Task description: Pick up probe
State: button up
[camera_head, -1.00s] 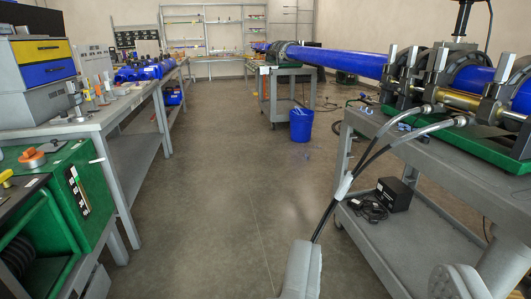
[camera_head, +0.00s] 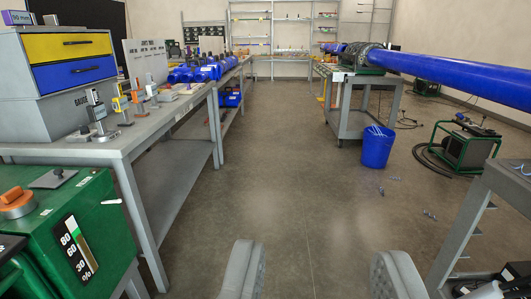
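My gripper (camera_head: 318,275) shows as two grey fingers at the bottom of the view. They are wide apart with only floor between them, so it is open and empty. Several small instruments stand in a row on the grey bench (camera_head: 75,150) at left. A silver gauge on a stand (camera_head: 98,112) is nearest, then a yellow-and-black tool (camera_head: 120,102), an orange-topped piece (camera_head: 138,100) and a pale one (camera_head: 152,90). I cannot tell which of these, if any, is the probe. My gripper is well to the right of them.
A grey gauge box with yellow and blue drawers (camera_head: 72,62) stands on the bench. A green unit with an orange knob (camera_head: 60,225) is at lower left. The blue pipe (camera_head: 450,80) crosses the right. A blue bin (camera_head: 377,147) stands mid-floor.

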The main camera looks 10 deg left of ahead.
aim_at(96, 111)
jog(key=i+u, duration=0.3)
jog(key=i, duration=0.25)
jog(key=i+l+u, duration=0.25)
jog(key=i, duration=0.25)
jog(key=i+l+u, duration=0.3)
jog(key=i, duration=0.25)
jog(key=i+l+u, duration=0.3)
jog(key=i, duration=0.2)
jog(key=k+j, duration=0.25)
jog(key=i+u, duration=0.25)
jog(key=i, duration=0.45)
